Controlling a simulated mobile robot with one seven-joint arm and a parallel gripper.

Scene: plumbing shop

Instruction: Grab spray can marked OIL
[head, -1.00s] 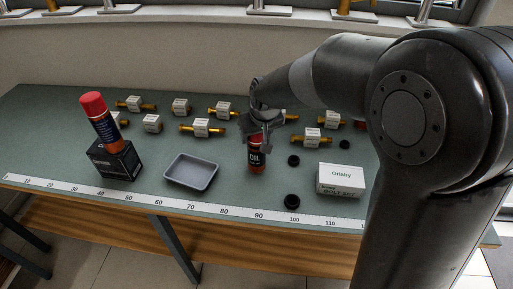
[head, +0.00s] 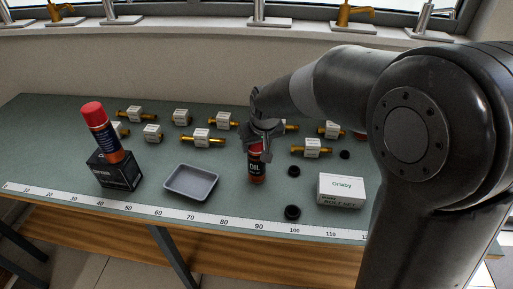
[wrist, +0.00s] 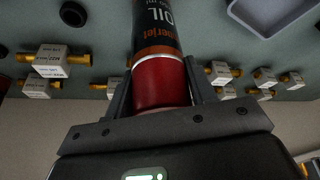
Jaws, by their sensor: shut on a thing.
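The spray can marked OIL (head: 257,168) stands upright on the green bench, right of the grey tray. It has a black label with white letters, an orange-red lower band and a red cap. My gripper (head: 262,138) comes from above and is shut around the can's top. In the wrist view, the fingers of my gripper (wrist: 160,90) lie on both sides of the red cap, and the spray can (wrist: 158,30) stretches away between them with OIL on its label. Whether its base touches the bench is hard to tell.
A larger red-capped can (head: 100,130) stands on a black box (head: 115,170) at left. The grey tray (head: 191,196) is left of the OIL can. Black caps (head: 292,212) and a white box (head: 341,190) are at right. Several brass fittings (head: 202,138) lie behind.

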